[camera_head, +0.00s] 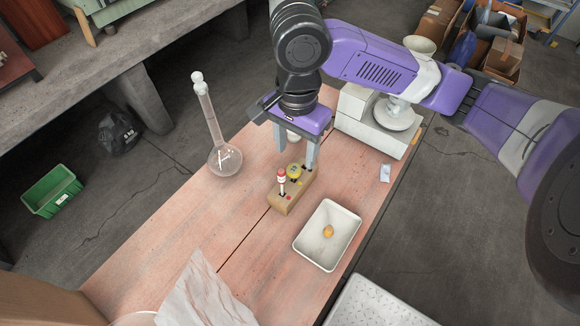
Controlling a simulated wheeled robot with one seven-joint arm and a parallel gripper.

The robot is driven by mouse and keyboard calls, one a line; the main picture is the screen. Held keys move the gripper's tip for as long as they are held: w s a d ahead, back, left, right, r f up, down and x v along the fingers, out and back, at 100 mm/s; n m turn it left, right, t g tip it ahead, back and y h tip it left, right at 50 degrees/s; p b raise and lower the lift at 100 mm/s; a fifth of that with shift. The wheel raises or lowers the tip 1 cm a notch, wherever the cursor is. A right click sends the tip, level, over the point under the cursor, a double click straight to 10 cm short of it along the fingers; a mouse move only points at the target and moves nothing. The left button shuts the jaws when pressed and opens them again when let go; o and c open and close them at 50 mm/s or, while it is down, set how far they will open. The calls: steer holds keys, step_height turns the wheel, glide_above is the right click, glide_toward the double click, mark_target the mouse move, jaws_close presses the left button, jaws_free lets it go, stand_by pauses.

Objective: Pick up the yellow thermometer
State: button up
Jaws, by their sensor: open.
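The yellow thermometer (294,172) appears as a small round yellow-topped piece standing in a wooden holder (280,205); its lower part is hidden. My gripper (296,161) points down above the holder with its jaws open. One finger is to the left of the yellow piece and behind it, the other to its right. I cannot tell whether either finger touches it. A red-and-white piece (281,177) stands in the same holder, just left of the yellow one.
A round-bottomed glass flask (226,160) with a long neck stands left of the holder. A white tray (301,245) holding a small orange object (328,231) is at front right. A white instrument (362,128) stands behind. Crumpled clear sheeting (203,292) lies at the front.

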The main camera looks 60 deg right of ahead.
mark_target(294, 169)
step_height(294, 169, down, 6)
steer(key=shift+w+a+r+p, duration=0.15)
steer(key=shift+p, duration=0.15)
jaws_close()
